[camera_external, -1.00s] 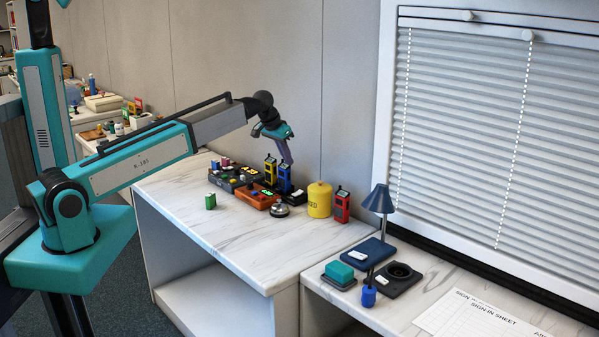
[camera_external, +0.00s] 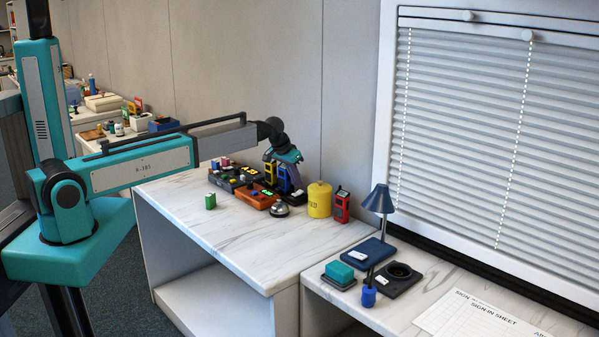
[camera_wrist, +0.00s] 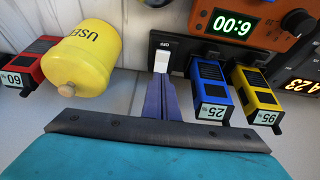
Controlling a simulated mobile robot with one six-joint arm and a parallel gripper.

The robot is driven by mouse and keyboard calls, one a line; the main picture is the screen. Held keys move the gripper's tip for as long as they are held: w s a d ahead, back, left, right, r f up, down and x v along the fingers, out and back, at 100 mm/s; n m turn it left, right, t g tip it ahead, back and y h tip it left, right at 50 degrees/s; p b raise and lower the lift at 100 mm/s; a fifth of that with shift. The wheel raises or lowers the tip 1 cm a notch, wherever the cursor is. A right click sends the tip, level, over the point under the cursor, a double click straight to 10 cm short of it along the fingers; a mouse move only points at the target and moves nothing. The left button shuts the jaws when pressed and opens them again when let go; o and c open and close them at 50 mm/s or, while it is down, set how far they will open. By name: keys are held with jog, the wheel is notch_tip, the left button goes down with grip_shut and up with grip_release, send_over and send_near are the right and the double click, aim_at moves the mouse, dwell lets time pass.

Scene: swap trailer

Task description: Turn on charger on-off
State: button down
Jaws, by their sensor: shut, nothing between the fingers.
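The black charger (camera_wrist: 195,48) shows in the wrist view, with a blue radio (camera_wrist: 210,88) and a yellow radio (camera_wrist: 255,92) standing in it. Its white on-off switch (camera_wrist: 162,62) is on the left part, beside a small white label that appears upside down. My gripper (camera_wrist: 161,84) is shut and empty. Its purple fingertips are right at the near end of the switch; I cannot tell whether they touch. In the external view my gripper (camera_external: 297,180) is low among the radios, close by the blue radio (camera_external: 285,179). The switch is hidden there.
A yellow canister (camera_wrist: 88,52) and a red radio (camera_wrist: 36,62) stand left of the charger in the wrist view. An orange device (camera_wrist: 245,22) with a lit display is at upper right. A bell (camera_external: 279,210) stands in front. The front of the counter (camera_external: 240,245) is clear.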

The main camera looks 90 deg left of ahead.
aim_at(298, 193)
jog(key=shift+p+x, duration=0.3)
jog(key=shift+x, duration=0.9)
jog(key=shift+f, duration=0.1)
jog(key=shift+w+a, duration=0.1)
jog(key=shift+a, duration=0.05)
jog(key=shift+f, duration=0.15)
jog(key=shift+s+d, duration=0.2)
jog(key=shift+d, duration=0.05)
jog(key=shift+s+d, duration=0.45)
jog(key=shift+s, duration=0.05)
